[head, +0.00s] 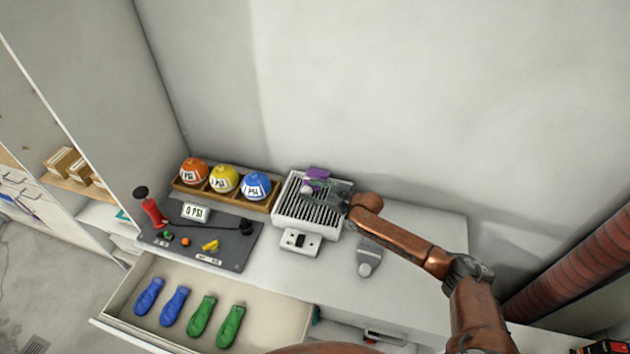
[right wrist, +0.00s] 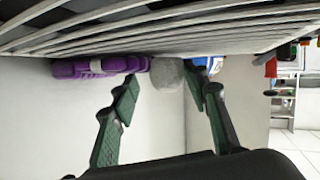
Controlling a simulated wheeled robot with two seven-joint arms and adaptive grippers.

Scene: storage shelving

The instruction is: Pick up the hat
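No object is plainly recognisable as a hat. A purple item (head: 318,173) with a pale band lies at the back of a white slatted box (head: 284,207); the purple item also shows in the right wrist view (right wrist: 78,68). A small grey rounded thing (head: 308,189) sits on the slats in front of it. My right gripper (head: 325,190) is low over the slats. In the right wrist view, its green-padded fingers (right wrist: 163,82) are spread apart, with the grey rounded thing (right wrist: 168,72) between or just beyond their tips. Contact cannot be told. My left gripper is out of view.
Orange (head: 194,171), yellow (head: 224,179) and blue (head: 257,186) domes stand in a wooden tray to the left. A dark panel (head: 225,244) holds a red pump (head: 152,208). An open drawer (head: 262,323) holds blue and green items. The counter's right side is mostly clear.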

